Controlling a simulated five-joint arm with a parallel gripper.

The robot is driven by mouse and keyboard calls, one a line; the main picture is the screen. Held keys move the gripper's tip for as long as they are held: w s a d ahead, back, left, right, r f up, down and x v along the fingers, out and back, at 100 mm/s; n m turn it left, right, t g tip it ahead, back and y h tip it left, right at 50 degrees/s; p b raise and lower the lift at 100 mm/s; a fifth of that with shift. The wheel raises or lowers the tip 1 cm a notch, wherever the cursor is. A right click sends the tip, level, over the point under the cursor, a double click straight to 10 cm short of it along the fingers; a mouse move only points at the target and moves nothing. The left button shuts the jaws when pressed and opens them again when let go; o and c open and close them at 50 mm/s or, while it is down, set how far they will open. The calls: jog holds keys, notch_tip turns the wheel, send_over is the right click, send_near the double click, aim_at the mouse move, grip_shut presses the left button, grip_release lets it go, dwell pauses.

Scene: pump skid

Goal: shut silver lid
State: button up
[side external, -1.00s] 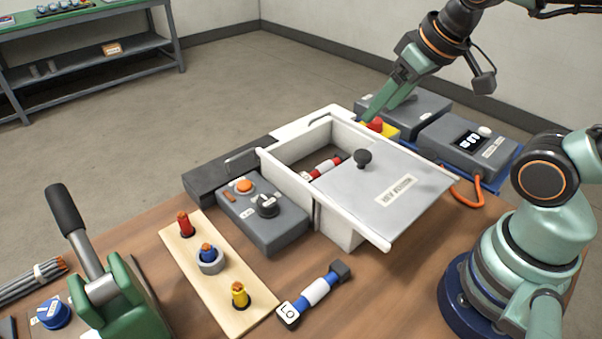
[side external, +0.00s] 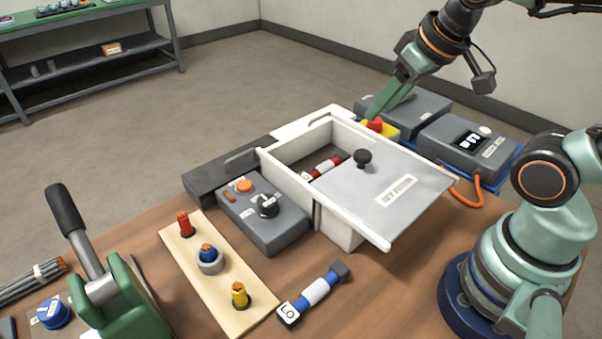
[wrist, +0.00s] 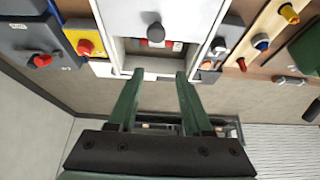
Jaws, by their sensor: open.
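The silver lid (side external: 385,193) is a flat grey plate with a label and a black knob (side external: 362,158). It lies on the white box (side external: 335,222), slid to the right, and leaves the left part of the box uncovered. A red and white cartridge (side external: 322,167) shows inside the opening. In the wrist view the lid (wrist: 170,12) is at the top, with its knob (wrist: 156,32) beyond my fingertips. My gripper (wrist: 160,74) is open and empty, its fingers at the box's near edge. In the side view my gripper (side external: 366,118) is behind the box, apart from the knob.
A yellow block with a red button (side external: 377,126) sits close to my fingers. A grey meter (side external: 466,142) stands to its right. A grey switch box (side external: 262,215) and a wooden board with coloured pegs (side external: 215,270) lie left of the box. A blue and white cartridge (side external: 315,293) lies in front.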

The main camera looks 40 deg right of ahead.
jog(key=shift+m, duration=0.3)
jog(key=c, duration=0.5)
jog(key=shift+m+g, duration=0.3)
jog(key=shift+m, duration=0.3)
grip_shut()
jog(key=m+g, duration=0.9)
jog(key=m, duration=2.4)
send_over(379, 176)
jog(key=s, duration=0.2)
jog(key=f, duration=1)
jog(key=shift+s+d+f, duration=0.1)
jog(key=shift+d+f, duration=0.15)
jog(key=shift+d, duration=0.05)
jog(key=w, duration=0.3)
jog(key=shift+a+f, duration=0.15)
jog(key=shift+a, duration=0.05)
jog(key=shift+w+a, duration=0.1)
jog(key=shift+w, duration=0.45)
